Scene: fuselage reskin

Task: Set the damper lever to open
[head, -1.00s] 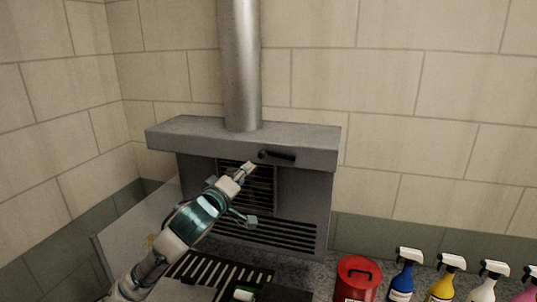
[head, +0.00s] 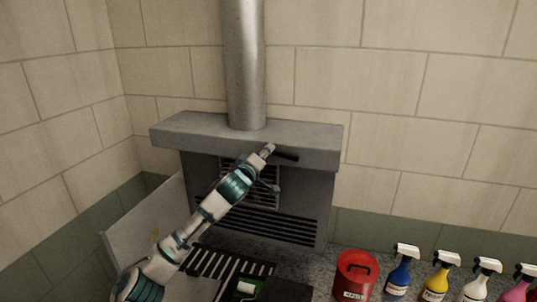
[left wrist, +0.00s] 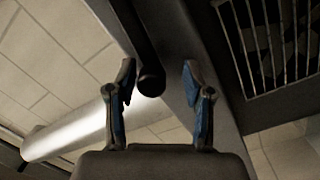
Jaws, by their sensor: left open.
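The damper lever (head: 286,156) is a short dark bar on the front edge of the grey hood (head: 320,140). It points right and slightly down from its pivot, and my gripper hides its left end in the head view. In the left wrist view the black lever (left wrist: 143,45) runs down to a round end between my finger pads. My left gripper (head: 268,150) is open at the lever's left part; its two fingers also show in the left wrist view (left wrist: 160,70). I cannot tell whether a finger touches the lever. My right gripper is not in view.
A metal flue pipe (head: 244,70) rises from the hood. A slotted grille (head: 265,225) is below. A red canister (head: 356,275) and several spray bottles (head: 401,272) stand at the lower right. A pale panel (head: 145,225) leans at the left.

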